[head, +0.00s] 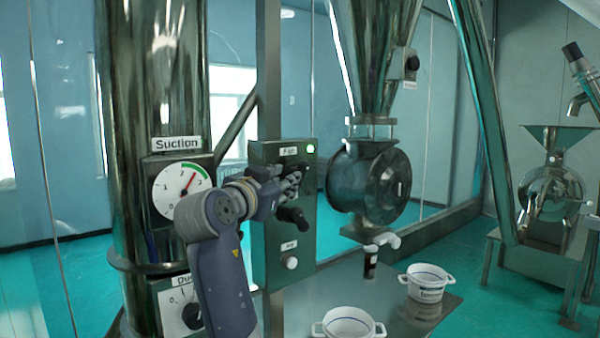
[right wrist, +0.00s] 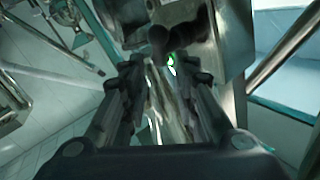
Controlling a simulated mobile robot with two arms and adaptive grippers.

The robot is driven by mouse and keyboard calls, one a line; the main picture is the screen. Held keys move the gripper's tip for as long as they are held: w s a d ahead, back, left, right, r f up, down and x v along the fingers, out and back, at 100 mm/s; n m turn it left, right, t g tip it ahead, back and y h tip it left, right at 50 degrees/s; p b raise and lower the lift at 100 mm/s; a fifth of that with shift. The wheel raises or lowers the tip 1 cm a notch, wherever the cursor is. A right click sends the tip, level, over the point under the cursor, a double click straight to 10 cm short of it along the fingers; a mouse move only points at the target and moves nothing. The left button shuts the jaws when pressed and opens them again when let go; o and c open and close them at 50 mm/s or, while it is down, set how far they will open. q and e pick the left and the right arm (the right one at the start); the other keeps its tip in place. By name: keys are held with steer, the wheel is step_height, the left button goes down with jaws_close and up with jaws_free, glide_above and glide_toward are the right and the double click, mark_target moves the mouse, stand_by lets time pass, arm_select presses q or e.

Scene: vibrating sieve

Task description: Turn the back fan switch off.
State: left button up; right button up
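A grey control box (head: 303,245) with a "Fan" label (head: 290,151) stands on a post in the head view. Its green lamp (head: 311,149) is lit, and a green glow (right wrist: 171,64) shows in the right wrist view. A dark knob-like handle (head: 294,216) sticks out of the box; a dark rounded knob (right wrist: 158,40) shows beyond the fingertips in the right wrist view. My right gripper (head: 288,182) is in front of the box between label and handle, partly hiding the panel. Its fingers are apart and empty in the right wrist view (right wrist: 165,85). My left gripper is not in view.
A pale button (head: 290,263) sits lower on the box. A steel column with a suction gauge (head: 180,190) stands close left. A round metal housing (head: 370,182) is to the right. White pots (head: 428,284) (head: 348,324) stand on a metal table in front.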

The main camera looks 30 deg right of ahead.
mark_target(300, 184)
steer(key=p+x, duration=0.5)
steer(key=x, duration=0.4)
steer(key=shift+w+d+f, duration=0.1)
steer(key=shift+w+d, duration=0.3)
steer(key=shift+d, duration=0.05)
jaws_close()
